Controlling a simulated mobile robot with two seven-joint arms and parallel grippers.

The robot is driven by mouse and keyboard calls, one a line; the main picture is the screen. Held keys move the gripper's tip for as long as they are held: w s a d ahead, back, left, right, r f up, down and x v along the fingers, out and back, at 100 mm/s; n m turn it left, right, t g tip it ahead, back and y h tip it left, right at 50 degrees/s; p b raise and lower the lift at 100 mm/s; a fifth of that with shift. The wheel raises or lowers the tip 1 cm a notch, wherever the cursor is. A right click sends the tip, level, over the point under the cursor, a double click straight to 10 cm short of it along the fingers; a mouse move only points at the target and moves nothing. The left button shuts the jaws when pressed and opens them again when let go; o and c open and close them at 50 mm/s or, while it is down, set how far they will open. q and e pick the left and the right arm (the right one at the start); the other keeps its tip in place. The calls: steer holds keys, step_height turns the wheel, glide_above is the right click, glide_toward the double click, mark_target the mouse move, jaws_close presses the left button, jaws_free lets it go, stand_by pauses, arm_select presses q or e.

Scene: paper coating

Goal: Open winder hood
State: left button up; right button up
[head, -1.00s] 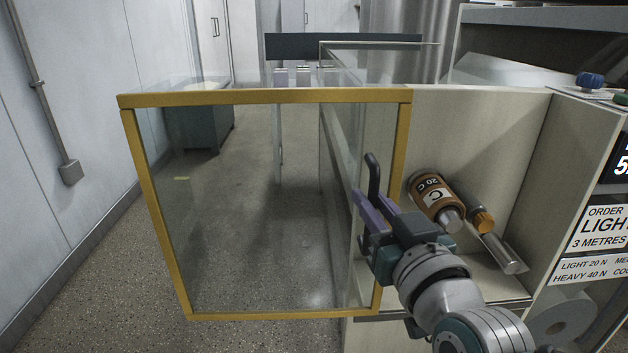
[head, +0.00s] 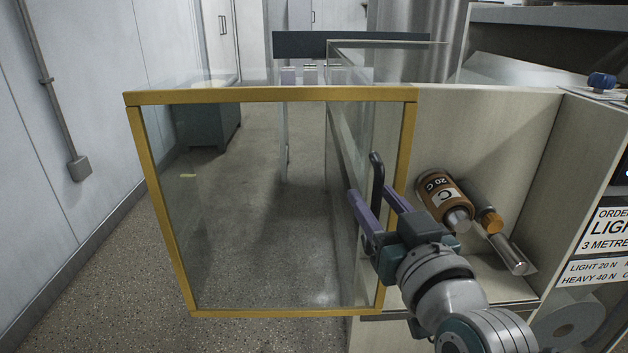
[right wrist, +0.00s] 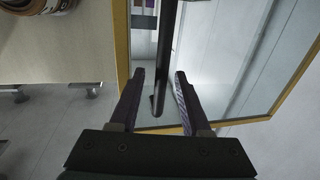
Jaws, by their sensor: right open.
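The winder hood is a clear panel in a yellow frame (head: 270,95). In the head view it stands swung out to the left of the beige cabinet opening, with floor visible through it. Its dark bar handle (head: 377,170) is near the frame's right side; it also shows in the right wrist view (right wrist: 165,50). My right gripper (head: 371,191) is open, with its purple fingers spread on either side of the handle. In the right wrist view the handle lies between the fingers (right wrist: 160,75), with gaps visible. My left gripper is out of view.
Inside the beige cabinet (head: 485,130) lie a brown roll (head: 436,188) marked "20 C" and a metal roller (head: 510,254) with an orange part. A wall with a conduit box (head: 80,169) is at left. The floor between is clear.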

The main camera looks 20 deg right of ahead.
steer(key=s+p, duration=0.2)
steer(key=s, duration=0.8)
steer(key=shift+a, duration=0.2)
steer(key=s+r+n+g+p, duration=0.2)
steer(key=s+r+g+p, duration=1.2)
steer(key=s+r+p, duration=0.6)
step_height(320, 180, up, 33)
steer(key=p, duration=3.5)
steer(key=shift+w+y+p, duration=0.35)
steer(key=shift+w+y, duration=0.05)
steer(key=shift+w, duration=0.05)
